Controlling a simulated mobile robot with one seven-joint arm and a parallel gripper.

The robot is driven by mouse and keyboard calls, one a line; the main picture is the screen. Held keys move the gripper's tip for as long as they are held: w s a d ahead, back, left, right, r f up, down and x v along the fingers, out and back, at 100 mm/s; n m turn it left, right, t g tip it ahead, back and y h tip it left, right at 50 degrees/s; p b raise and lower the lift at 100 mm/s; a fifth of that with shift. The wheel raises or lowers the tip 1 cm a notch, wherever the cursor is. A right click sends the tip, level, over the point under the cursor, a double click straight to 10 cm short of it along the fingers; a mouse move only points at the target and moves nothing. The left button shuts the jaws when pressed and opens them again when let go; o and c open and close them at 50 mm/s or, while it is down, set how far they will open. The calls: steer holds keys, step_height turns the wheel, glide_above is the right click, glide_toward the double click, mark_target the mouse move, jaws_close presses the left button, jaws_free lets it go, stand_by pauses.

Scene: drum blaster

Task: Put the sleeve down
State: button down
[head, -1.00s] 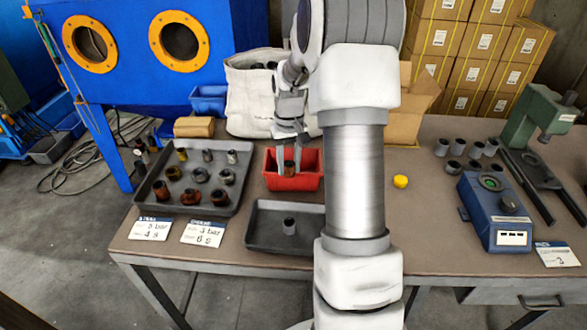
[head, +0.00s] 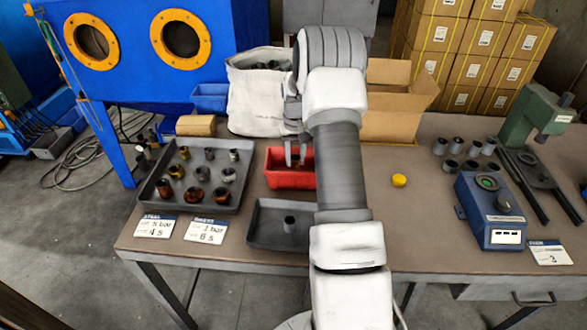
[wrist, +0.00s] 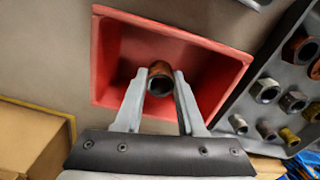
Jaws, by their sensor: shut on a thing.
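My gripper (wrist: 160,82) is shut on a sleeve (wrist: 159,79), a short rusty-brown hollow cylinder gripped between the two fingertips. In the wrist view the sleeve is over the opening of the red bin (wrist: 220,70), its dark bore facing the camera. I cannot tell whether it touches the bin's floor. In the head view my gripper (head: 296,152) reaches down at the red bin (head: 288,181), and my arm hides the bin's right side. The held sleeve is mostly hidden there.
Left of the bin, a dark tray (head: 152,198) holds several sleeves. In front, another tray (head: 262,236) holds one grey sleeve. A white fabric bin (head: 245,110) and open cardboard box (head: 390,126) stand behind. A yellow cap (head: 399,180) and blue device (head: 488,222) lie right.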

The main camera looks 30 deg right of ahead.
mark_target(294, 168)
steer(key=shift+w+a+f, duration=0.15)
steer(key=shift+w+f, duration=0.15)
steer(key=shift+f, duration=1.85)
steer(key=shift+f+b, duration=0.4)
steer(key=shift+b, duration=0.1)
steer(key=c, duration=0.5)
jaws_free()
steer(key=shift+r, duration=0.15)
